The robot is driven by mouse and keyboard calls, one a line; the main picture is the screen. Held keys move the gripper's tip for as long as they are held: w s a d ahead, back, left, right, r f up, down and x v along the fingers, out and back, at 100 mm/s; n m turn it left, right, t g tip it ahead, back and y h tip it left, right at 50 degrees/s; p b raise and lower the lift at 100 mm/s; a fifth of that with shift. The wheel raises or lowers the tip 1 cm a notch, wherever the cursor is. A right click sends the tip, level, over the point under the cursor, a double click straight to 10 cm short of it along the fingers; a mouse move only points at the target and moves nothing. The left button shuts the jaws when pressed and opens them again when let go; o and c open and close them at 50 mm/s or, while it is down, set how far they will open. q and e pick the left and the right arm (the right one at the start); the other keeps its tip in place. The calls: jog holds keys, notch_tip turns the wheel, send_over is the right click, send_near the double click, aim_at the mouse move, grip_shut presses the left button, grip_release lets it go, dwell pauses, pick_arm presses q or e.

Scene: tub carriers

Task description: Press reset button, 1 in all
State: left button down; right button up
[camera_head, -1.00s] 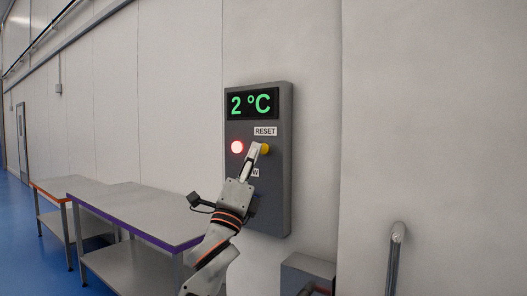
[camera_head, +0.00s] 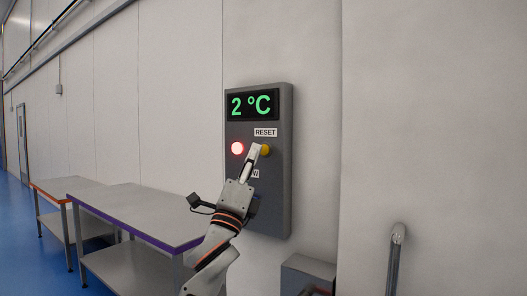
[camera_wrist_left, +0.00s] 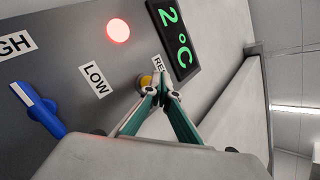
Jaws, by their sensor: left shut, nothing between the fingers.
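A dark grey control panel (camera_head: 279,207) hangs on the wall. It has a green "2 °C" display (camera_head: 252,105), a lit red lamp (camera_head: 237,148) and a RESET label (camera_head: 265,132). The yellow button (camera_head: 266,150) sits under that label, partly hidden by my left gripper (camera_head: 257,149). That gripper is shut and empty, its tips at the button. In the left wrist view the tips (camera_wrist_left: 161,92) overlap the edge of the yellow button (camera_wrist_left: 146,80); I cannot tell whether they touch it. My right gripper is not in view.
The left wrist view shows a blue lever (camera_wrist_left: 40,112) on the panel beside a LOW label (camera_wrist_left: 96,80). Metal tables (camera_head: 140,210) stand along the wall at left. A grey box (camera_head: 305,275) and a metal pipe (camera_head: 396,255) are at lower right.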

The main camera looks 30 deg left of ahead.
pick_arm(q)
jog(key=shift+w, duration=0.15)
jog(key=shift+w, duration=0.3)
dwell(0.3)
jog(key=shift+w, duration=0.45)
dwell(0.7)
jog(key=shift+s, duration=0.2)
jog(key=shift+s+p, duration=0.45)
jog(key=shift+s, duration=0.25)
jog(key=s+p, duration=0.1)
jog(key=s, duration=0.1)
jog(key=s+p, duration=0.1)
jog(key=s, duration=0.2)
jog(key=shift+a, duration=0.2)
